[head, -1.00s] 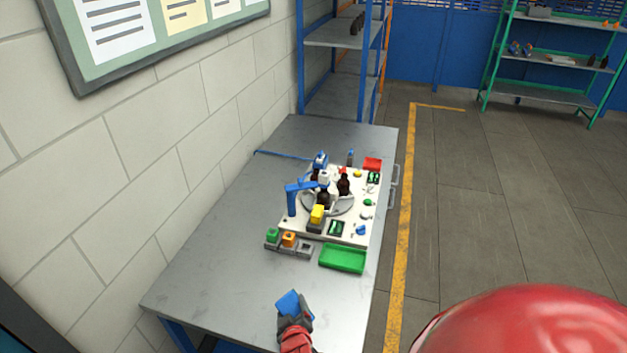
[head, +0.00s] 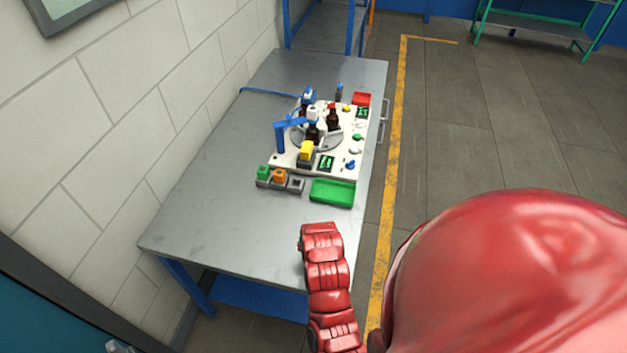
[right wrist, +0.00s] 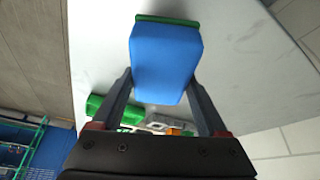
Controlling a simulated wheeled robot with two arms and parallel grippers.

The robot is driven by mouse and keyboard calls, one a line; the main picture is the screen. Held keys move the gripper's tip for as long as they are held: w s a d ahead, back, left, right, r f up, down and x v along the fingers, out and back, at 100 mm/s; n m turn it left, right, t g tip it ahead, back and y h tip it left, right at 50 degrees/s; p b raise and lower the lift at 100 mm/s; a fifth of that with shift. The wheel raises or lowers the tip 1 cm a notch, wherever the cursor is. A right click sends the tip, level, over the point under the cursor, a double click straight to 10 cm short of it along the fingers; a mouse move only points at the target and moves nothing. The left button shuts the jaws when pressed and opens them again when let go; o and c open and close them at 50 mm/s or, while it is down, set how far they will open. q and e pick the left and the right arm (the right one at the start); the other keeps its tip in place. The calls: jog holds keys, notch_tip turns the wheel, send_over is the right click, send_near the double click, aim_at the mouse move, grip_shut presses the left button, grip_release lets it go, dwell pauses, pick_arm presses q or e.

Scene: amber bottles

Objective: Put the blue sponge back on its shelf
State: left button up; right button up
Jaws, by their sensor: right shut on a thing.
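In the right wrist view, my right gripper (right wrist: 161,75) is shut on the blue sponge (right wrist: 166,62), which has a thin green layer (right wrist: 167,20) at its far end. The grey tabletop (right wrist: 236,60) shows behind it; I cannot tell the gap between them. In the head view, the sponge and right gripper are hidden, and only my red arm links show over the table's near end. A blue rack (head: 322,36) stands beyond the table's far end, and a green rack (head: 530,25) at the far right. Which shelf is the sponge's is unclear. My left gripper is not in view.
The table (head: 215,205) holds a white board (head: 285,160) with amber bottles (head: 333,120), a blue post (head: 281,138), a green tray (head: 333,192) and a red tray (head: 362,98). Its near left part is bare. A blue lower shelf (head: 260,297) shows under the table. The right-hand floor is open.

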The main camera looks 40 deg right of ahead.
jog(key=shift+w+d, duration=0.9)
jog(key=shift+w, duration=0.1)
jog(key=shift+w+d+f+b, duration=0.2)
jog(key=shift+w+b, duration=0.05)
jog(key=shift+b, duration=0.15)
notch_tip(320, 180, down, 3)
jog(key=shift+s+f+b, duration=0.1)
jog(key=shift+f+b, duration=0.05)
jog(key=shift+b, duration=0.2)
jog(key=shift+a, duration=0.1)
jog(key=o, duration=1.4)
